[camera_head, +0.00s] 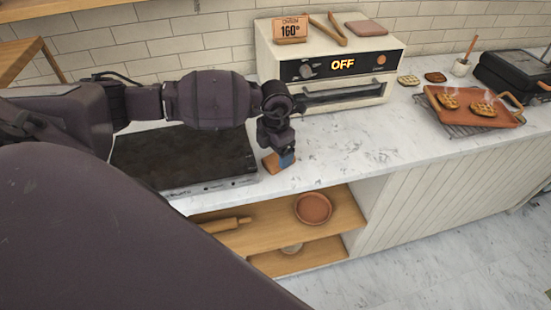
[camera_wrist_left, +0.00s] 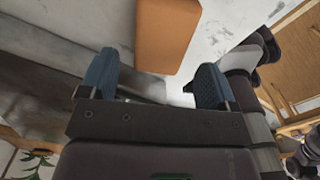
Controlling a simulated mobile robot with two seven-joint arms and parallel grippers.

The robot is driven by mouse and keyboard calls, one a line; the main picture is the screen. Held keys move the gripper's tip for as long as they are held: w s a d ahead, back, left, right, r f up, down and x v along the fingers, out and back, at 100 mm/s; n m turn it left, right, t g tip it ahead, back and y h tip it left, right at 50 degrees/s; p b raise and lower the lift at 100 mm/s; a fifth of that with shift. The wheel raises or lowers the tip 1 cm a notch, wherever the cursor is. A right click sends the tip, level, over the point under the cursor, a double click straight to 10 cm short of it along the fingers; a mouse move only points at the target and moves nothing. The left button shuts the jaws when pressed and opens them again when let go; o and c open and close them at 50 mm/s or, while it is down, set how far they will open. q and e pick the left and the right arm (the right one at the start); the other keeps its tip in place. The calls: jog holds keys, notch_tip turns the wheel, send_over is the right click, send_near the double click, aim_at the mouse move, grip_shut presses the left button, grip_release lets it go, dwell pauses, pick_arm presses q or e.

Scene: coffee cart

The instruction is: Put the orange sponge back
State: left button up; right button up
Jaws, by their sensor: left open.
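The orange sponge (camera_head: 271,163) lies on the white marble counter, just right of the dark griddle. My left gripper (camera_head: 284,158) is right over and beside it, pointing down, and hides part of it. In the left wrist view the sponge (camera_wrist_left: 166,35) shows as a flat orange block beyond the fingertips, between the lines of the two blue fingers. The left gripper (camera_wrist_left: 155,65) is open, with nothing between its fingers. Whether a finger touches the sponge cannot be told. My right gripper is not in view.
The griddle (camera_head: 185,162) lies under my left arm. An oven (camera_head: 325,95) reading OFF stands behind. A tray (camera_head: 506,120) with waffles is at the right. Open shelves below the counter hold a rolling pin (camera_head: 226,224) and a terracotta dish (camera_head: 313,208). The counter right of the sponge is clear.

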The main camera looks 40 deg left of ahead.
aim_at(276, 159)
pick_arm(q)
notch_tip(276, 159, up, 8)
jog(key=shift+r+b, duration=0.2)
jog(key=shift+b, duration=0.15)
